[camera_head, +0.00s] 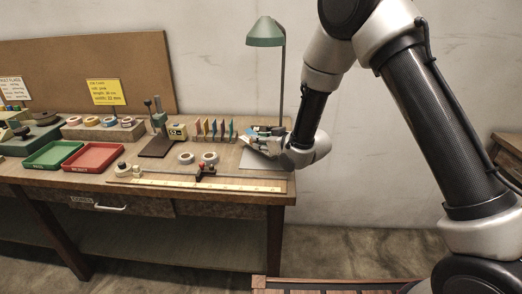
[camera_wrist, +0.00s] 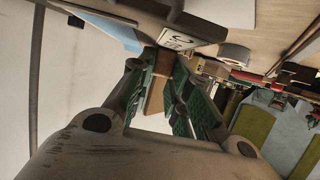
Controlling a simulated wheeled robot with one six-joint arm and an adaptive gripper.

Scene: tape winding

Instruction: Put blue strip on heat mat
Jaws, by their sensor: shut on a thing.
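My gripper (camera_head: 262,143) is at the right end of the bench, under the green lamp. In the wrist view my gripper (camera_wrist: 167,105) is shut on a narrow brown piece (camera_wrist: 156,92). I cannot tell what that piece is. A light blue flat piece (camera_wrist: 112,30) lies beyond the fingers, at the upper left of the wrist view, beside a white label with a dark symbol (camera_wrist: 178,39). Blue also shows just behind my gripper in the head view. A grey flat sheet (camera_head: 262,162) lies below my gripper; I cannot tell whether it is the heat mat.
A row of upright coloured strips (camera_head: 212,127) stands left of my gripper. A green lamp (camera_head: 265,36) rises behind it. White tape rolls (camera_head: 209,158), a long ruler (camera_head: 210,184), a red tray (camera_head: 93,157) and a green tray (camera_head: 52,155) occupy the bench.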

